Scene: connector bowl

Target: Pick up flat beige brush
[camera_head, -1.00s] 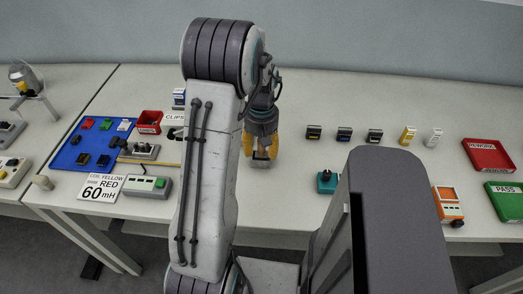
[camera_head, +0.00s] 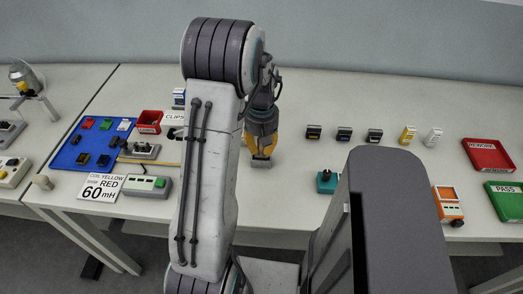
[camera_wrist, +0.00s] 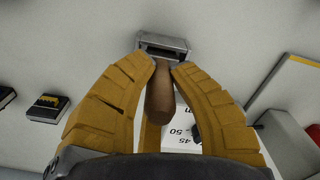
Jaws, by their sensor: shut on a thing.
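The brush shows in the wrist view as a brown handle (camera_wrist: 160,98) running between my fingers, with a wide grey head (camera_wrist: 162,44) just beyond the fingertips. In the head view the brush's pale head (camera_head: 261,164) shows just below my gripper (camera_head: 262,152), at the table surface. My gripper's yellow fingers (camera_wrist: 165,68) are shut on the brush, one finger on each side of the handle. Part of the handle is hidden behind the fingers. I cannot tell whether the brush touches the table.
Several small connectors, such as a black one (camera_head: 313,132), stand in a row to the right. A teal part (camera_head: 326,181) sits nearer. A red tray (camera_head: 487,154) and a green tray (camera_head: 505,200) are at far right. A blue mat (camera_head: 70,155) lies left.

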